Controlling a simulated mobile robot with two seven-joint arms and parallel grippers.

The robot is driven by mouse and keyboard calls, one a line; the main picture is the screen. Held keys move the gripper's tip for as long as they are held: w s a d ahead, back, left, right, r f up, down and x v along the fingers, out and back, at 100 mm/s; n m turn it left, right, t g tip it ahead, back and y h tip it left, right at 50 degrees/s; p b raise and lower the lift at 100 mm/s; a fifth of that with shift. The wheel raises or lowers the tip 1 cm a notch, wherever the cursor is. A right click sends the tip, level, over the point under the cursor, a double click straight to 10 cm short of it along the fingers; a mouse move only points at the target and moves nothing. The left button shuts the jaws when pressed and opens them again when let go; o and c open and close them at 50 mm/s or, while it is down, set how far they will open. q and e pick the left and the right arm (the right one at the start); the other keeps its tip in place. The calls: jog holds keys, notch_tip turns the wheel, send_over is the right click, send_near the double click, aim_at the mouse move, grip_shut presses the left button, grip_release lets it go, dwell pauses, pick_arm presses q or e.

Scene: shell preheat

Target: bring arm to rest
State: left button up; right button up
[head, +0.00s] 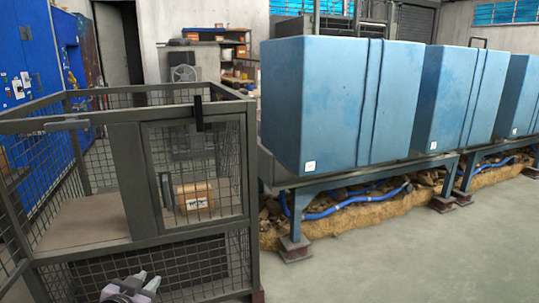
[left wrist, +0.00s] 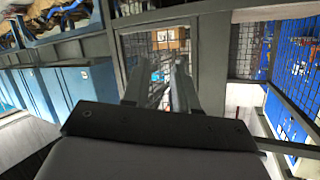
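My left gripper (head: 146,280) shows at the bottom of the head view, in front of the wire mesh cage (head: 125,180). In the left wrist view its two fingers (left wrist: 157,75) stand apart with a clear gap, and nothing is held between them. The gripper points toward the cage's framed mesh door (left wrist: 150,45). I cannot tell the exact distance to the door. My right gripper is in neither view.
A cardboard box (head: 195,196) sits inside the cage behind the mesh. Large blue tanks (head: 335,105) stand on metal frames at the right, with blue hoses (head: 340,207) below. The grey floor (head: 440,255) at the right front is clear.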

pick_arm(q)
jog(key=s+d+f+g+h, duration=0.1)
jog(key=s+d+f+h, duration=0.1)
jog(key=s+d, duration=0.85)
jog(key=s+d+f+g+h, duration=0.2)
jog(key=s+d, duration=0.3)
jog(key=s, duration=1)
jog(key=s+a+r+y+p, duration=0.1)
jog(key=a+r+p, duration=0.2)
jog(key=r+p, duration=0.4)
jog(key=s+a+r+n+y+p, duration=0.1)
jog(key=a+r+p, duration=0.3)
jog(key=p, duration=1.5)
notch_tip(320, 180, up, 3)
jog(key=shift+s+a+r+g+p, duration=0.2)
jog(key=shift+s+g+p, duration=0.2)
jog(key=shift+s, duration=0.25)
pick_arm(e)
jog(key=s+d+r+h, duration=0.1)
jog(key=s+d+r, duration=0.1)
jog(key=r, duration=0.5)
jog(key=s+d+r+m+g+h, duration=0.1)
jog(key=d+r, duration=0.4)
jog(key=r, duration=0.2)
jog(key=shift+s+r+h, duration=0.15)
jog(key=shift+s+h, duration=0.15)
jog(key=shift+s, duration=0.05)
